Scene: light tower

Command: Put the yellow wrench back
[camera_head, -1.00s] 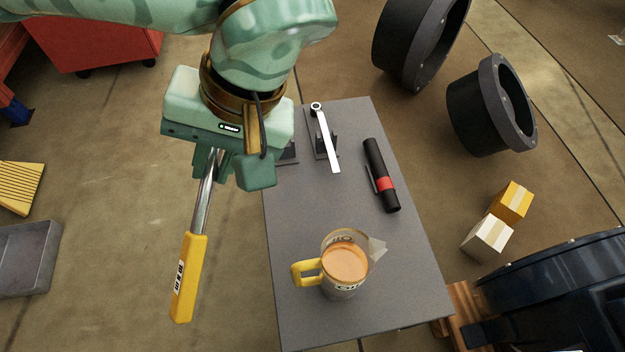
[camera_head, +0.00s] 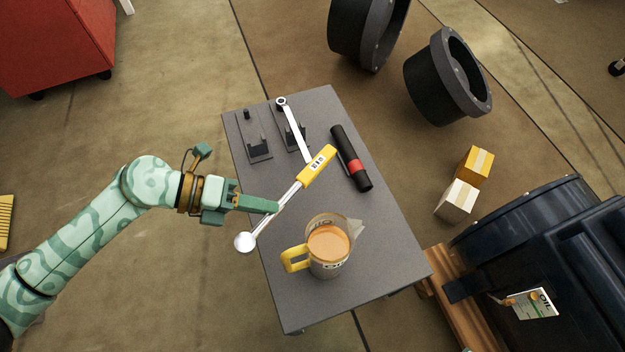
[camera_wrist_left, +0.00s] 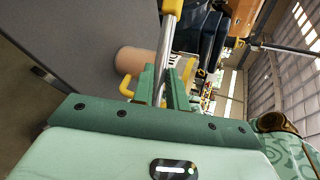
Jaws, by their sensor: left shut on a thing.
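The yellow wrench has a yellow handle (camera_head: 318,166) and a silver shaft with a round head (camera_head: 245,242). My left gripper (camera_head: 272,207) is shut on its shaft and holds it over the left edge of the grey table (camera_head: 385,240). The handle points up and right, the head down and left. In the left wrist view the shaft (camera_wrist_left: 165,55) lies between the fingers (camera_wrist_left: 160,88). An empty black holder (camera_head: 256,138) stands at the table's far left corner. Beside it, a silver wrench (camera_head: 295,130) rests on a similar holder. My right gripper is not in view.
An oil jug with a yellow handle (camera_head: 293,260) stands near the front of the table, close to the wrench. Boxes (camera_head: 457,201) and a dark barrel (camera_head: 510,240) are on the floor side.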

